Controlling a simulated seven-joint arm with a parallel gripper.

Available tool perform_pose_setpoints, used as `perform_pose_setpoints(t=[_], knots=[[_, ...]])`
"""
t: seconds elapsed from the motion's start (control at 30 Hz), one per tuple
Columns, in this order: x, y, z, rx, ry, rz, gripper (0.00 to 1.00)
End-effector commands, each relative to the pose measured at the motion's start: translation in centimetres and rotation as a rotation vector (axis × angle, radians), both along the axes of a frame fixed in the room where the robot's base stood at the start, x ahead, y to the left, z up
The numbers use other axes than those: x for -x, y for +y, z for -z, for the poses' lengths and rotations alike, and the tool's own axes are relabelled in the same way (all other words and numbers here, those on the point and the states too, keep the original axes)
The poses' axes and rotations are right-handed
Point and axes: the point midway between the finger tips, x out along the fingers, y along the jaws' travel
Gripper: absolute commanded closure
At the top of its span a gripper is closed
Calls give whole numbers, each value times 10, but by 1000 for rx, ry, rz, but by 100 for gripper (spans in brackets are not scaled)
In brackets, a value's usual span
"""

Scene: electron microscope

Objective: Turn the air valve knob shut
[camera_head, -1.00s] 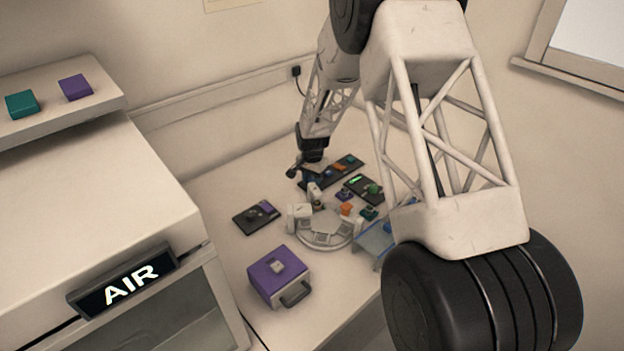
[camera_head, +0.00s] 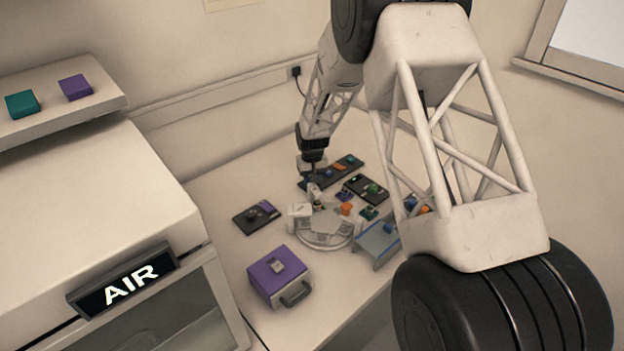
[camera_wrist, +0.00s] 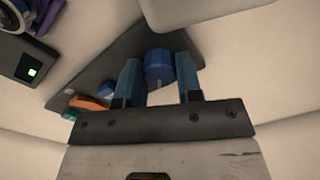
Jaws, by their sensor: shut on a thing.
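A dark panel (camera_head: 326,175) with a row of small coloured parts lies at the back of the bench. In the wrist view a blue knob (camera_wrist: 160,68) stands on this panel (camera_wrist: 98,75), between the two blue fingers of my gripper (camera_wrist: 158,72). The fingers are shut on the knob's sides. In the head view my gripper (camera_head: 312,176) points down at the panel's near left end; there the gripper mostly hides the knob. An orange part (camera_wrist: 90,103) and a teal part sit farther along the panel. No label shows on the knob.
A second dark panel (camera_head: 366,188) with a green light lies close by on the right. A round white instrument (camera_head: 325,232) stands in front, near my gripper. A purple case (camera_head: 279,277) and a lit AIR sign (camera_head: 126,284) are at the front left.

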Motion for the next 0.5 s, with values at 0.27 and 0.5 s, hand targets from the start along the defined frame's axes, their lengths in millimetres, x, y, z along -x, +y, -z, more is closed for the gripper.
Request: perform_pose_setpoints(t=[0.27, 0.5], knots=[[0, 0, 0, 0, 0, -262, 91], [0, 0, 0, 0, 1, -478, 91]])
